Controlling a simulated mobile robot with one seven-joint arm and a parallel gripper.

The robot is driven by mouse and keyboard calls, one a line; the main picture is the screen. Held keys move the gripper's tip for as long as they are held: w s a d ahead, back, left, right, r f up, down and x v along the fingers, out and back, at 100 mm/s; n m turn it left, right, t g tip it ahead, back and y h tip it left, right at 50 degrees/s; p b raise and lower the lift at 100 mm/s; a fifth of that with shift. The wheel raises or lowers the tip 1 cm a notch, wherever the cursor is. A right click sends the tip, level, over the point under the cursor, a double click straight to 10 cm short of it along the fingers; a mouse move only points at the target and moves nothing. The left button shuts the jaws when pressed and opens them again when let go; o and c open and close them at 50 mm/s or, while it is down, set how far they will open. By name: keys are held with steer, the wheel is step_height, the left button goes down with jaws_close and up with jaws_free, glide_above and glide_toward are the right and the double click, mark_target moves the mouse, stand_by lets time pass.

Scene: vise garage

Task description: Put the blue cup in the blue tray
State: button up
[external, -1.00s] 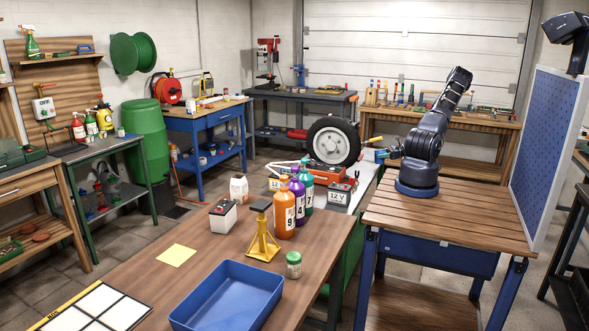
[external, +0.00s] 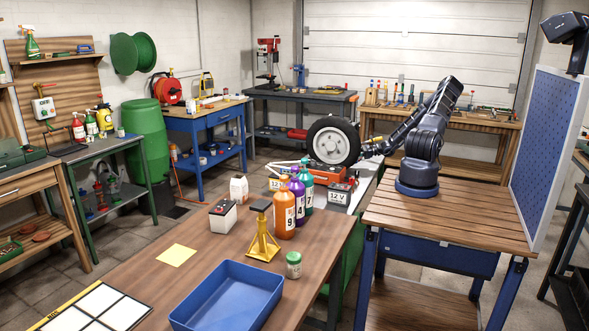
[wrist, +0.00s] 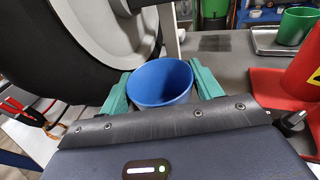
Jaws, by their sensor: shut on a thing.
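The blue cup (wrist: 162,84) stands upright between the two teal fingers of my gripper (wrist: 162,90) in the wrist view, open end toward the camera. My gripper is shut on it, with a finger on each side. In the external view, my arm reaches left to beside the wheel, where the gripper end (external: 368,149) is small; I cannot make out the cup there. The blue tray (external: 232,292) is empty and lies on the front wooden table, far from my gripper.
The wheel (external: 333,142) is close to my gripper; its dark tyre (wrist: 65,50) fills the wrist view's left. A green cup (wrist: 293,27) and a red object (wrist: 280,92) are at right. Bottles (external: 285,212), a yellow jack stand (external: 262,238) and a small jar (external: 293,265) stand near the tray.

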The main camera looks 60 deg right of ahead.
steer(key=shift+w+a, duration=0.2)
steer(key=shift+w, duration=0.3)
steer(key=shift+w+a+f, duration=0.1)
steer(key=shift+w+f, duration=0.15)
steer(key=shift+f, duration=1.5)
steer(key=shift+f, duration=0.1)
steer(key=o, duration=0.7)
steer(key=v, duration=1.2)
